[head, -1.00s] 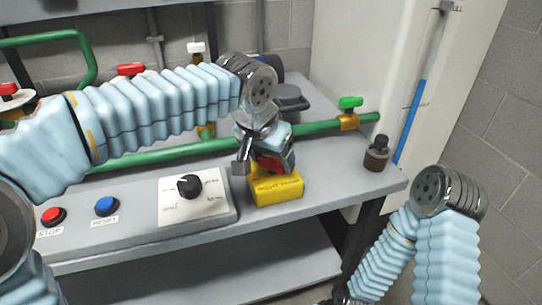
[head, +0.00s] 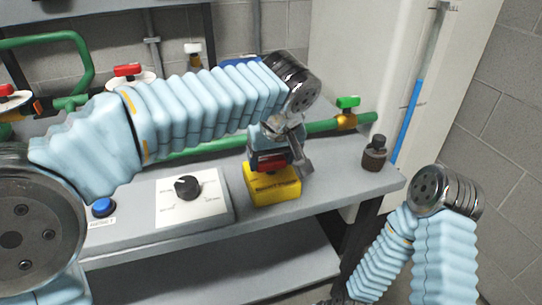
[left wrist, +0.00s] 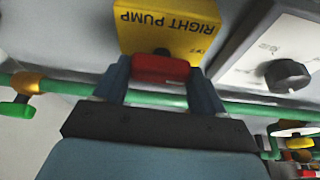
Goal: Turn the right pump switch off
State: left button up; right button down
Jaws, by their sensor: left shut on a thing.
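The right pump switch is a yellow box (head: 272,190) on the front of the grey bench, with a red handle (head: 273,165) on its top. In the left wrist view the box (left wrist: 170,28) reads RIGHT PUMP upside down, and the red handle (left wrist: 160,69) lies crosswise between my fingers. My left gripper (left wrist: 162,76) is shut on this handle; in the head view the gripper (head: 272,158) is over the box and partly hidden by my wrist. The handle's exact angle against the box's marks is unclear. My right arm is at the lower right, its gripper out of view.
A green pipe (head: 318,127) with a green-handled valve (head: 348,103) runs behind. A dark bottle-like object (head: 375,155) stands near the bench's right end.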

pick_arm(q)
jog(key=shift+n, duration=0.3)
dwell(0.4)
jog(key=o, duration=1)
jog(key=shift+o, duration=0.2)
jog(key=p+v, duration=0.1)
jog(key=v, duration=1.3)
jog(key=shift+d+p, duration=0.2)
jog(key=shift+p, duration=0.2)
jog(key=shift+f, duration=0.1)
